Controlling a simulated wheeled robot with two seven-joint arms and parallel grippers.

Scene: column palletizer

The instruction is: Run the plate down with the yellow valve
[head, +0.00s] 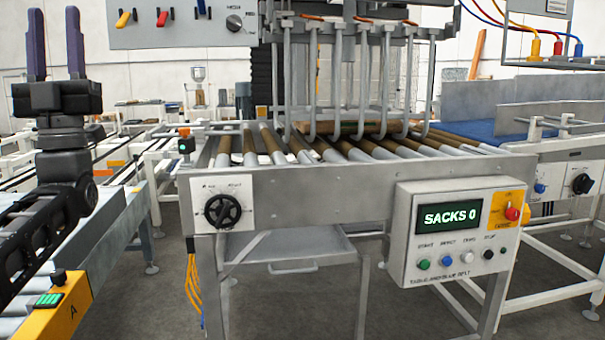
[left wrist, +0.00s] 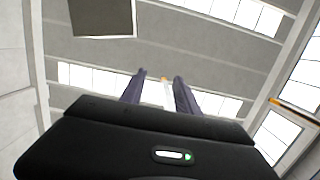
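A grey panel (head: 180,38) at the top left carries a yellow valve lever (head: 123,19), a red lever (head: 162,18) and a blue lever (head: 201,6). The yellow lever is leftmost and tilted. My left gripper (head: 54,20) points upward, left of the panel and apart from it. Its two purple fingers stand apart with nothing between them; they also show in the left wrist view (left wrist: 160,84) against the ceiling. A metal head with several hooked tines (head: 350,80) hangs over the rollers; I cannot tell which part is the plate. My right gripper is not in view.
A roller table (head: 300,195) fills the middle, with a black handwheel (head: 222,210) and a control box (head: 455,235) reading "SACKS 0". A black knob (head: 234,23) sits on the panel. Coloured hoses (head: 500,20) hang top right. A blue belt conveyor (head: 490,130) stands right.

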